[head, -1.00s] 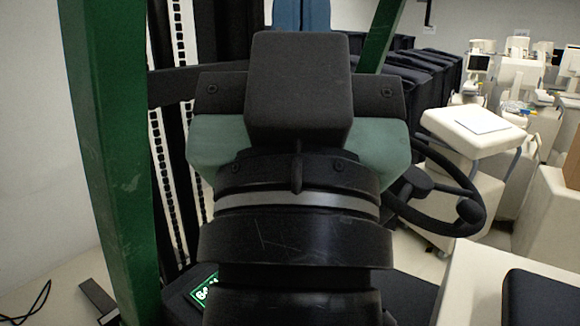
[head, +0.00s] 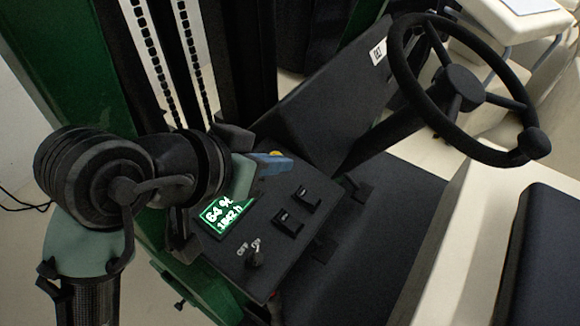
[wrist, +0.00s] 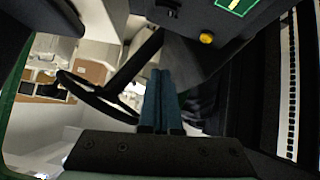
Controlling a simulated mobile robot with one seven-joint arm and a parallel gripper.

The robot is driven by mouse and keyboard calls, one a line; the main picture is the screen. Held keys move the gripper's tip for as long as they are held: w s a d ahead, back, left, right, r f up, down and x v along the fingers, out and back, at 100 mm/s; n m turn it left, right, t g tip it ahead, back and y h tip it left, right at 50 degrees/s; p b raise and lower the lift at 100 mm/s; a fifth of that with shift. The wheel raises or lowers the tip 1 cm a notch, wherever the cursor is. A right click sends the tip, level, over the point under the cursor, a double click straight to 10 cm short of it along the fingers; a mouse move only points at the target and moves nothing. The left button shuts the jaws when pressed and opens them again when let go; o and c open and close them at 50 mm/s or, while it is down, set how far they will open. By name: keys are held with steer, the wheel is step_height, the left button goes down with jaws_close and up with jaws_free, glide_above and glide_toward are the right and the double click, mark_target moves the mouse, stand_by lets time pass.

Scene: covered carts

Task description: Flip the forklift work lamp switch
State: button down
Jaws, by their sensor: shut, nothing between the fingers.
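The forklift's black dash panel (head: 228,252) carries two black rocker switches, an upper right one (head: 307,199) and a lower left one (head: 287,222). Their labels are too small to read, so I cannot tell which is the work lamp switch. My gripper (head: 284,165) is shut and empty, its blue fingers over the panel's far edge, apart from both rockers. In the wrist view the shut fingers (wrist: 161,78) point towards the panel's side, below a yellow button (wrist: 207,38). One dark switch (wrist: 168,10) shows at the top edge there.
A lit green display (head: 222,212) and an OFF/ON key switch (head: 255,257) share the panel. The steering wheel (head: 402,84) stands to the right, its column behind the panel. A green mast post (head: 70,75) is at left, and a dark seat (head: 545,255) at right.

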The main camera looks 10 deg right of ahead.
steer(key=shift+s+a+f+g, duration=0.6)
steer(key=shift+s+f, duration=0.05)
steer(key=shift+f, duration=0.25)
steer(key=p, duration=0.4)
glide_above(315, 196)
steer(key=s+a, duration=0.1)
steer(key=a, duration=0.2)
steer(key=f, duration=0.7)
steer(key=shift+s+d, duration=0.1)
steer(key=shift+d, duration=0.15)
step_height(315, 196, down, 2)
steer(key=shift+s+f+p, duration=0.15)
steer(key=shift+p, duration=0.15)
steer(key=shift+s+d+f, duration=0.1)
steer(key=shift+f, duration=0.7)
